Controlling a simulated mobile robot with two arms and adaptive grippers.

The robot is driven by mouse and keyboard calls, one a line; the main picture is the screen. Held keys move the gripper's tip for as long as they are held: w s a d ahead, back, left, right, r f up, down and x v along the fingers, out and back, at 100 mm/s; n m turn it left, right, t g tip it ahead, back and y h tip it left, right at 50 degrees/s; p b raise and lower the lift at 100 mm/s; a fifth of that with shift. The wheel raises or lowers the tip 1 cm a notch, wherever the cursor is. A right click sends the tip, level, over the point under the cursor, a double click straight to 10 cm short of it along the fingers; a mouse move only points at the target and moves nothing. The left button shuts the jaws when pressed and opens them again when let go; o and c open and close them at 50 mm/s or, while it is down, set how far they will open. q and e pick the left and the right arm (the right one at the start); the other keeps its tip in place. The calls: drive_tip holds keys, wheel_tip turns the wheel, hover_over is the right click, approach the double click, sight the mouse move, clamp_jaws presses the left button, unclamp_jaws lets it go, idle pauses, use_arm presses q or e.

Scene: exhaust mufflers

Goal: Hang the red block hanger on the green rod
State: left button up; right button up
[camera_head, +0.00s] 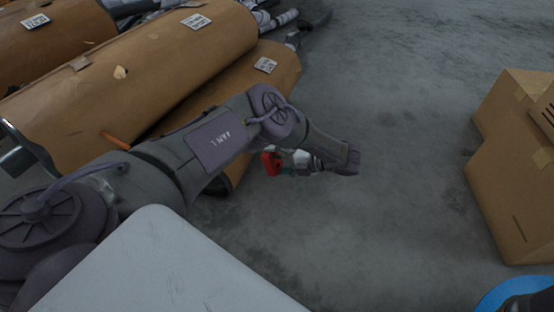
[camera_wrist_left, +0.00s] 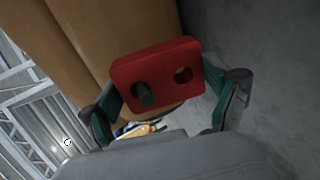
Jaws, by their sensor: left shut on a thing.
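The red block hanger (camera_wrist_left: 160,72) is a rounded red block with two round holes, held between the teal fingers of my left gripper (camera_wrist_left: 165,108). In the head view the red hanger (camera_head: 269,163) shows at the tip of my left gripper (camera_head: 283,167), beside the brown rolls. A short green rod end (camera_wrist_left: 147,97) shows at the left hole in the wrist view. I cannot tell whether it passes through the hole or lies behind it. Most of the rod is hidden. My right gripper is not in view.
Large brown wrapped rolls (camera_head: 150,75) with white labels fill the upper left. An orange rod (camera_head: 116,140) sticks out from one. Cardboard boxes (camera_head: 510,170) stand at the right. A blue curved thing (camera_head: 505,290) shows at the lower right. The grey floor between is clear.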

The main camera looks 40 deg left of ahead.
use_arm(q)
drive_tip(key=shift+a+r, duration=0.2)
drive_tip(key=shift+r, duration=0.05)
drive_tip(key=o, duration=1.5)
